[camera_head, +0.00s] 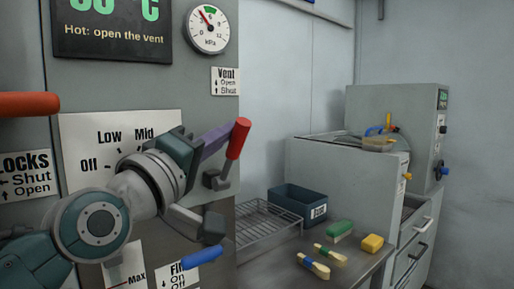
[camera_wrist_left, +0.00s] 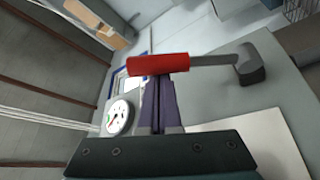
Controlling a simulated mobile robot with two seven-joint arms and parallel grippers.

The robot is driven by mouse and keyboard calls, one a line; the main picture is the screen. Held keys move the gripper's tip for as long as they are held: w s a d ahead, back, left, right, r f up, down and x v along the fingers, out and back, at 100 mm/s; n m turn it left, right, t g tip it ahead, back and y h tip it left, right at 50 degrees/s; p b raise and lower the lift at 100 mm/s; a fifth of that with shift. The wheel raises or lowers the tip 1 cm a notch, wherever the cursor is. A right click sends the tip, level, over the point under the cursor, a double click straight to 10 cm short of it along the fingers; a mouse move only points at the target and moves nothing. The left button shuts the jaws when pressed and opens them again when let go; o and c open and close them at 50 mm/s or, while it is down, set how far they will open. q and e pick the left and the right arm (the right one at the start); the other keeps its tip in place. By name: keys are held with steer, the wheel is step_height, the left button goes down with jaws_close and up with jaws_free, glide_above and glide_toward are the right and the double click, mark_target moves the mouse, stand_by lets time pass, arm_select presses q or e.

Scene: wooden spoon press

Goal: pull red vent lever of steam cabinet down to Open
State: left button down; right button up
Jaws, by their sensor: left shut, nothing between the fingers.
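The red vent lever (camera_head: 238,139) sticks out from the steam cabinet (camera_head: 205,85), its grip pointing up and tilted a little right above its grey mount. In the left wrist view the red grip (camera_wrist_left: 158,64) lies across the fingertips, with its grey rod running right to the mount. My left gripper (camera_head: 221,135) is shut and empty, its purple fingers together and their tips right at the grip; it also shows in the left wrist view (camera_wrist_left: 160,82). I cannot tell whether they touch. The Vent label (camera_head: 225,81) reads Open and Shut. My right gripper is not in view.
A round pressure gauge (camera_head: 208,29) and a dark display (camera_head: 115,30) reading "Hot: open the vent" are above. An orange-red handle (camera_head: 28,104) is at left, a blue handle (camera_head: 202,257) below. Brushes, a yellow block (camera_head: 372,243) and a dark blue bin (camera_head: 297,204) sit on the right bench.

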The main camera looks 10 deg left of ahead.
mark_target(236, 160)
arm_select(q)
steer(key=d+f+m+h+b, duration=0.1)
steer(key=m+b, duration=0.1)
steer(key=s+f+m+h+b, duration=0.1)
steer(key=m+b, duration=0.1)
steer(key=s+d+f+m+h+b, duration=0.1)
steer(key=m+b, duration=0.1)
steer(key=shift+d+m+t+b, duration=0.3)
steer(key=shift+d+t, duration=0.05)
steer(key=shift+t, duration=0.05)
steer(key=shift+s+d+f+m+h+b, duration=0.15)
steer(key=shift+f+m+h+b, duration=0.05)
steer(key=shift+m+h+b, duration=0.35)
steer(key=shift+s+d+f+m+h+b, duration=0.1)
steer(key=shift+d+f+m+h+b, duration=0.1)
steer(key=shift+m+h+b, duration=0.35)
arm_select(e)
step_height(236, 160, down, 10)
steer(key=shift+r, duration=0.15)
arm_select(q)
steer(key=shift+f+g, duration=0.15)
steer(key=shift+g, duration=0.15)
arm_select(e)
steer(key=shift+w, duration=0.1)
arm_select(q)
steer(key=shift+f, duration=0.1)
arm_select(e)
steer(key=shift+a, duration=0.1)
